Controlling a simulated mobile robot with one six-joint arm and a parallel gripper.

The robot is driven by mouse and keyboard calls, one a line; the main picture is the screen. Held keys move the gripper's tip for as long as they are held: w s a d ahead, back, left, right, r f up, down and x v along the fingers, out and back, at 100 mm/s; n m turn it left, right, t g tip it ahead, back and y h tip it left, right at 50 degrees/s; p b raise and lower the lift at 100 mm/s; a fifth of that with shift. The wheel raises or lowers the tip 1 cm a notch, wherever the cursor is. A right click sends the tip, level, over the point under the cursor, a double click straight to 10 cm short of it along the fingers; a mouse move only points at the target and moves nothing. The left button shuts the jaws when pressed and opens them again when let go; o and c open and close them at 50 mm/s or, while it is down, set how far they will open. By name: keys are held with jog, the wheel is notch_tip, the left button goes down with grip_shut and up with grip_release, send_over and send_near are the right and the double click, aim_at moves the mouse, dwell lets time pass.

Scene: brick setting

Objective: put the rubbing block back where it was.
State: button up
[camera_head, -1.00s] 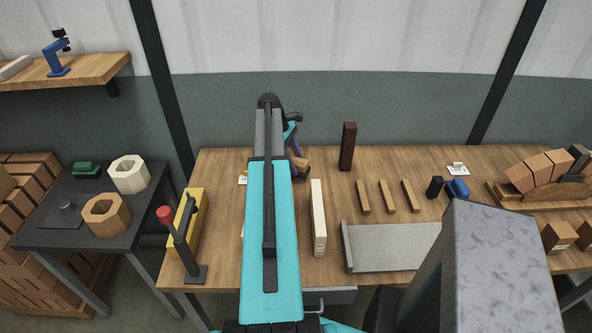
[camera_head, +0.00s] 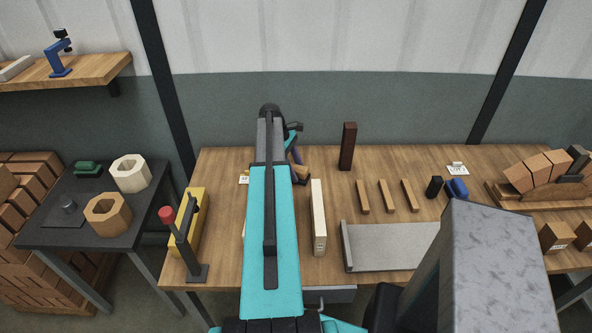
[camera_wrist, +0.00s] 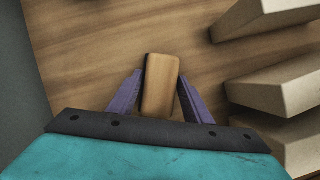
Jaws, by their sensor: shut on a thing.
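The rubbing block, a small tan-brown wooden block (camera_wrist: 160,84), sits between the purple fingers of my gripper (camera_wrist: 160,98) in the wrist view. My gripper is shut on it. In the head view my teal arm reaches over the workbench and hides most of the gripper. A bit of the block (camera_head: 300,172) shows at the right of the arm's end, over the back part of the bench. Whether the block touches the bench top is unclear. A small white tag (camera_head: 244,180) lies on the bench just left of the arm.
A cream upright slab (camera_head: 318,217) stands close right of the arm. Beyond it are a dark brown upright block (camera_head: 347,146), several thin wooden strips (camera_head: 386,196) and a grey tray (camera_head: 395,247). A yellow piece (camera_head: 188,222) and a red-knobbed lever (camera_head: 167,214) stand left.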

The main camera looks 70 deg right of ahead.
jog(key=o, duration=1)
jog(key=shift+f, duration=0.1)
jog(key=shift+b+v, duration=1.85)
jog(key=shift+v, duration=4.3)
